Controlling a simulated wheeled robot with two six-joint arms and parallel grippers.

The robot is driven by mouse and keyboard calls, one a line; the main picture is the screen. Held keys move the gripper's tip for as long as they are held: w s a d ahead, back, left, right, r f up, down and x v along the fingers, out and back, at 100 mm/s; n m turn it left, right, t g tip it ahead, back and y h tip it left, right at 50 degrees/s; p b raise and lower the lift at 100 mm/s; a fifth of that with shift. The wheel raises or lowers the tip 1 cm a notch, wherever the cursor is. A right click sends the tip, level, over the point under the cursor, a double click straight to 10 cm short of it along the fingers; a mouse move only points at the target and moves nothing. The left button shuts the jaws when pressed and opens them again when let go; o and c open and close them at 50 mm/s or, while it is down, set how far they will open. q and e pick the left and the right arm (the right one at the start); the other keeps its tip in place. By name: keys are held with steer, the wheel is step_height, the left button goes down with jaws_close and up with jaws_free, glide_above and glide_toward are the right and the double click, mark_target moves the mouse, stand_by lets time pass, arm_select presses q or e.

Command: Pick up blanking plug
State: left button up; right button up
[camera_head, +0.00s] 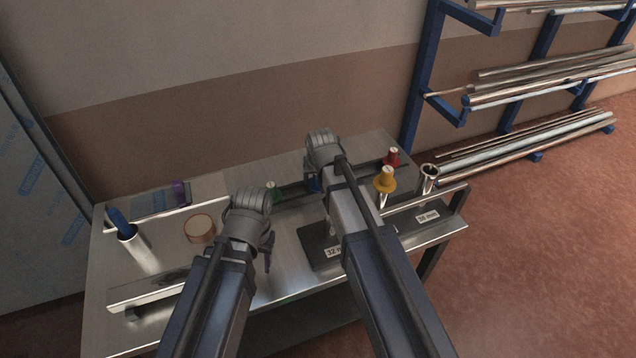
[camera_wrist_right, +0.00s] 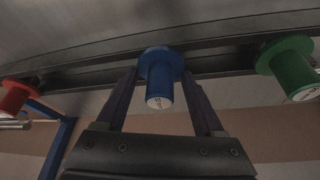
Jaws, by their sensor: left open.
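Coloured flanged plugs sit in a dark rail along the back of the bench. The blue plug (camera_wrist_right: 160,75) is in the middle of the right wrist view, its labelled end facing the camera. My right gripper (camera_wrist_right: 161,82) has one finger on each side of it, with gaps showing beside its body. In the head view only a bit of the blue plug (camera_head: 315,185) shows below my right wrist. A green plug (camera_head: 272,190) stands to its left and a red plug (camera_head: 392,158) to its right. My left gripper (camera_head: 267,250) is open and empty above the bench.
A yellow plug (camera_head: 384,180) sits on a metal tube near a second, open tube (camera_head: 429,176). A pipe rack (camera_head: 430,80) stands behind right.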

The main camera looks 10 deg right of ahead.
steer(key=c, duration=0.8)
steer(key=shift+c, duration=0.2)
arm_select(q)
steer(key=shift+r, duration=0.1)
arm_select(e)
step_height(320, 180, up, 10)
steer(key=p, duration=1)
arm_select(q)
step_height(320, 180, up, 10)
arm_select(e)
steer(key=shift+r, duration=0.15)
